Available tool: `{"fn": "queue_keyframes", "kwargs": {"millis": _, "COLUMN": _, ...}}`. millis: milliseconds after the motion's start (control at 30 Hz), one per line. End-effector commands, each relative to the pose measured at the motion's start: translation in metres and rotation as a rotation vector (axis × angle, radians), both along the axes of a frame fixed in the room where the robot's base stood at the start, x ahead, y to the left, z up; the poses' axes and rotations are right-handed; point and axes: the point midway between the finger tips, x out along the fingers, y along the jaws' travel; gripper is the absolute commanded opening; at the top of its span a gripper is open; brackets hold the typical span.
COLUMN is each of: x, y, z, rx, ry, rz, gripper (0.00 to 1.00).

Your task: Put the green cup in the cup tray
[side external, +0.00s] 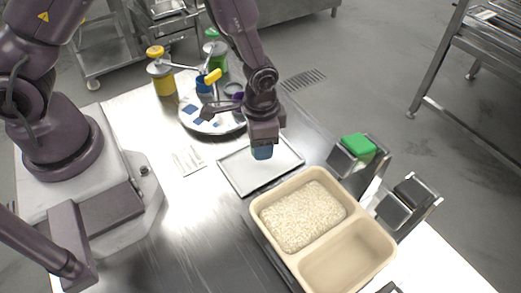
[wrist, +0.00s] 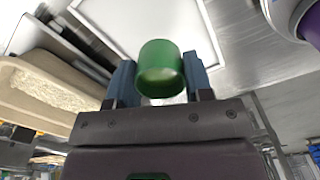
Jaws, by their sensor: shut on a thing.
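The green cup (wrist: 160,68) sits between the two blue fingers of my gripper (wrist: 160,85) in the wrist view, and the gripper is shut on it. In the side view my gripper (side external: 262,152) points down over the square pale tray with a metal rim (side external: 236,181), likely the cup tray. The tray also shows beyond the cup in the wrist view (wrist: 110,14).
A beige two-compartment container (side external: 347,265) with rice (side external: 302,215) in one compartment stands in front of the tray. To its right are metal holders, one with a green block (side external: 358,148).

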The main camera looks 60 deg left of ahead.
Motion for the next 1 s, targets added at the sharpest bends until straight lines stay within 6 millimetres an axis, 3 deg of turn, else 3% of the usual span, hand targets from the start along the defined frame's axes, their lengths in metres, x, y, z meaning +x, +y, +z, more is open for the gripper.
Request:
{"fn": "queue_keyframes", "kwargs": {"millis": 200, "x": 0.000, "y": 0.000, "z": -0.029, "rx": 0.001, "ry": 0.003, "rz": 0.000, "gripper": 0.19}}
{"fn": "queue_keyframes", "kwargs": {"millis": 600, "x": 0.000, "y": 0.000, "z": -0.034, "rx": 0.000, "ry": 0.000, "rz": 0.000, "gripper": 0.19}}
{"fn": "queue_keyframes", "kwargs": {"millis": 633, "x": 0.000, "y": 0.000, "z": -0.034, "rx": 0.000, "ry": 0.000, "rz": 0.000, "gripper": 0.51}}
{"fn": "queue_keyframes", "kwargs": {"millis": 733, "x": 0.000, "y": 0.000, "z": -0.033, "rx": 0.000, "ry": 0.000, "rz": 0.000, "gripper": 0.72}}
{"fn": "queue_keyframes", "kwargs": {"millis": 1000, "x": 0.000, "y": 0.000, "z": -0.032, "rx": 0.000, "ry": -0.001, "rz": 0.000, "gripper": 0.72}}
